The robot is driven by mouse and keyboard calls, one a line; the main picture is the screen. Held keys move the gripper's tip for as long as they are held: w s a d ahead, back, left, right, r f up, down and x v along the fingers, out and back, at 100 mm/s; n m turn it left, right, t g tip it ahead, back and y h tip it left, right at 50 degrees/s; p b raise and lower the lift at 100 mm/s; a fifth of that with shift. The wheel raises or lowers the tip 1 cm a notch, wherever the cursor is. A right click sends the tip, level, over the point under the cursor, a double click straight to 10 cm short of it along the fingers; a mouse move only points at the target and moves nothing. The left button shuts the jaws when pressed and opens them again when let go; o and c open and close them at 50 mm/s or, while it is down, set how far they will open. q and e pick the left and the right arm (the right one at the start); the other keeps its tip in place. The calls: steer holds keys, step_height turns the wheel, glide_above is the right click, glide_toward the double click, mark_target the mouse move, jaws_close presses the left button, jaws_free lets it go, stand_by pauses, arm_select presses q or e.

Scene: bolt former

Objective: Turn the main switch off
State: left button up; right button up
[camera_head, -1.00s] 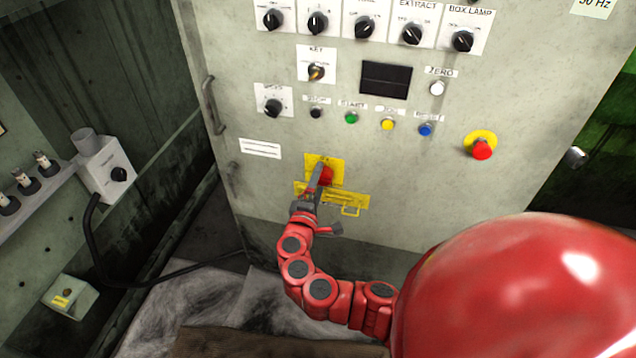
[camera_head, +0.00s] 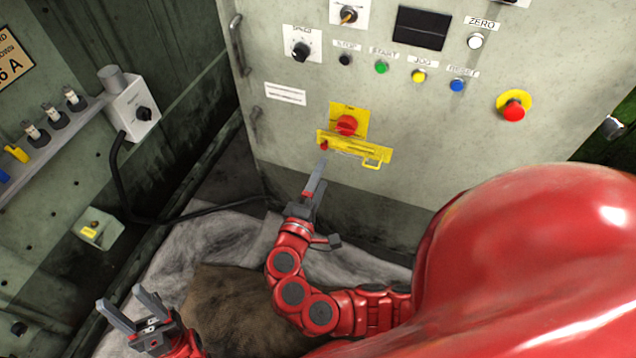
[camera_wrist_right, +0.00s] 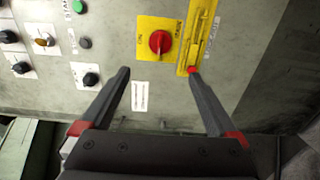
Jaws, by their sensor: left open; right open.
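The main switch (camera_head: 346,124) is a red rotary knob on a yellow plate on the grey cabinet. It also shows in the right wrist view (camera_wrist_right: 160,41), ahead of the fingers; its exact setting is hard to read. A yellow latch bar (camera_head: 372,152) with a red end is mounted just below the plate. My right gripper (camera_head: 320,165) is open and empty, below the switch and apart from it. In the wrist view the right fingertips (camera_wrist_right: 160,72) are spread wide. My left gripper (camera_head: 119,296) is open and empty at the lower left, far from the switch.
Above the switch are a row of coloured buttons (camera_head: 418,76) and a speed knob (camera_head: 301,51). A red emergency stop (camera_head: 513,111) is to the right. A cabinet handle (camera_head: 237,45) and a side wall with a switch box (camera_head: 135,106) stand at left.

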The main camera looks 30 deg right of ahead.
steer(key=shift+s+a, duration=0.5)
steer(key=shift+a, duration=0.05)
